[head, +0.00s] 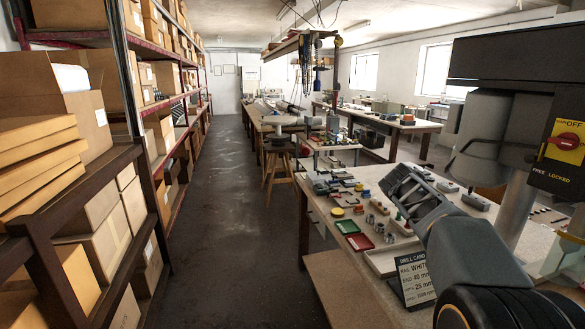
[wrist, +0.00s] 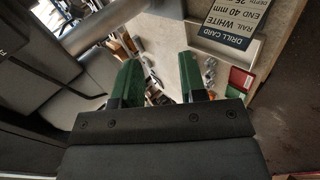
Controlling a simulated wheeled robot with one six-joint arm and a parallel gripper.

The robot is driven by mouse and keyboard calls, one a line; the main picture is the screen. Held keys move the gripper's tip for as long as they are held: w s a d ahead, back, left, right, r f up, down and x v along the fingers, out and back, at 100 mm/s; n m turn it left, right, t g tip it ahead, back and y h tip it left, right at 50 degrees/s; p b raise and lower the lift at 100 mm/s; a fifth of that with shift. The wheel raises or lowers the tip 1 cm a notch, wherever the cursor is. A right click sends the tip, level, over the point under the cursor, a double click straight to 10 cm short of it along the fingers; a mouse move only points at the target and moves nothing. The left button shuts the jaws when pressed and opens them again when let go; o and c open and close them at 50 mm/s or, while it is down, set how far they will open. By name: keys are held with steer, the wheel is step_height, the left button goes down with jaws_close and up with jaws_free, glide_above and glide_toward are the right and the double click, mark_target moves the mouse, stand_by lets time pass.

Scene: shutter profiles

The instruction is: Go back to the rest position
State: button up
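My gripper (head: 396,182) is raised over the right-hand workbench (head: 325,222) in the head view, with my arm reaching up to it from the lower right. In the wrist view, the two green-faced fingers of my gripper (wrist: 162,75) stand apart. I see nothing held between them, only the bench top and small parts beyond. A dark drill card (head: 415,278) stands at the bench's front edge, beside a pale tray (head: 378,262). The card also shows at the top right of the wrist view (wrist: 238,22).
A red tray (head: 360,242), a green tray (head: 347,226) and several small parts lie on the bench. A drill machine with a red-and-yellow switch (head: 566,142) stands close on the right. Shelves with cardboard boxes (head: 100,225) line the left. The aisle floor (head: 225,220) is clear; a wooden stool (head: 279,165) stands farther along.

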steer(key=s+a+f+m+t+y, duration=0.1)
steer(key=s+a+f+y, duration=0.3)
steer(key=s+a+f, duration=0.3)
steer(key=s+a+f+y, duration=0.5)
steer(key=s+a+f, duration=0.1)
steer(key=s+a, duration=0.6)
steer(key=shift+s+f+m+t, duration=0.35)
steer(key=shift+s+m+t, duration=0.05)
steer(key=shift+s, duration=0.55)
steer(key=shift+a, duration=0.1)
